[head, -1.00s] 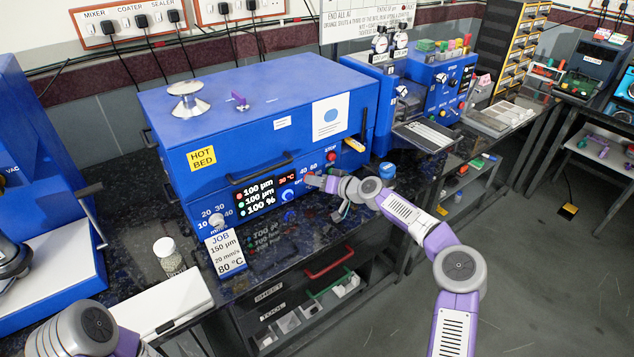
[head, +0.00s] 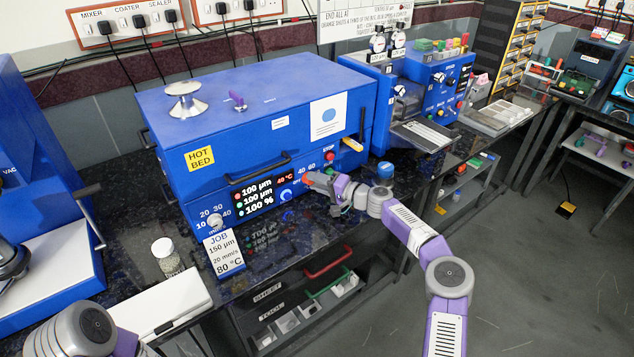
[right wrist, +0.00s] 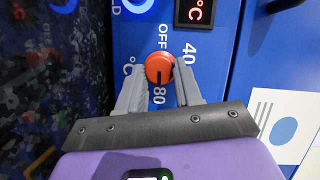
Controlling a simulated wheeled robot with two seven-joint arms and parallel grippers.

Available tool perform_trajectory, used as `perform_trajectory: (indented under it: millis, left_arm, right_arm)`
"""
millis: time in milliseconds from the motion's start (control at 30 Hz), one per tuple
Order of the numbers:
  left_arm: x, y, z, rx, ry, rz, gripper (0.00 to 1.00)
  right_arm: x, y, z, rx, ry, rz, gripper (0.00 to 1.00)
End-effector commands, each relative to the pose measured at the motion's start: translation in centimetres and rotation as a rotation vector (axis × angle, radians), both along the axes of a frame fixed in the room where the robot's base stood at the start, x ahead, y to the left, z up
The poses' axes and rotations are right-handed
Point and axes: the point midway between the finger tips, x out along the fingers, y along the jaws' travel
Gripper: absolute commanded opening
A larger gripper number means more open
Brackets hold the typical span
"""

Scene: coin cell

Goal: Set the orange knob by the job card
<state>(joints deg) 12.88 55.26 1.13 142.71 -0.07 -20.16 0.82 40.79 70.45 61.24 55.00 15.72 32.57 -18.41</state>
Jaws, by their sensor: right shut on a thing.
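The orange knob (right wrist: 159,67) sits on the blue front of the hot bed machine (head: 240,120). In the right wrist view its dark pointer line points down toward the printed 80; OFF and 40 are printed nearby. My right gripper (right wrist: 160,72) has one finger on each side of the knob and is shut on it. In the head view the gripper hides most of the knob. The job card (head: 226,254) leans at the machine's front and reads 150 µm, 20 mm/s, 80 °C. My left gripper is out of view.
A display (head: 254,196) reads 100 µm, 100 µm, 100 % and seemingly 40 °C. A blue knob (head: 286,194) is close left of my right gripper. A white knob (head: 215,221) is above the card. A jar (head: 166,256) stands to the left.

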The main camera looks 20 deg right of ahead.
Motion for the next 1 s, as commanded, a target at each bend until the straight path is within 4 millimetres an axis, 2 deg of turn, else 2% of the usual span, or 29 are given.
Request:
perform_trajectory:
  millis: [600, 633, 700, 800, 1000]
  left_arm:
    - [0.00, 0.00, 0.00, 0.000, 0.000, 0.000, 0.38]
    - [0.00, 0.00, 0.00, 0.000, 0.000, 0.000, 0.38]
    - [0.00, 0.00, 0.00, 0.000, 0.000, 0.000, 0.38]
    - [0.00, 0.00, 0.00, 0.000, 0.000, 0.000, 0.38]
    - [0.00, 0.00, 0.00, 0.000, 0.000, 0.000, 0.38]
  right_arm:
    - [0.01, 0.05, 0.00, 0.042, 0.015, 0.000, 0.04]
    - [0.01, 0.05, 0.00, 0.042, 0.015, 0.001, 0.37]
    - [0.00, 0.06, 0.00, 0.041, 0.015, 0.001, 0.48]
    - [0.00, 0.05, -0.02, 0.040, 0.015, 0.001, 0.60]
    - [0.00, 0.04, -0.03, 0.039, 0.014, 0.001, 0.60]
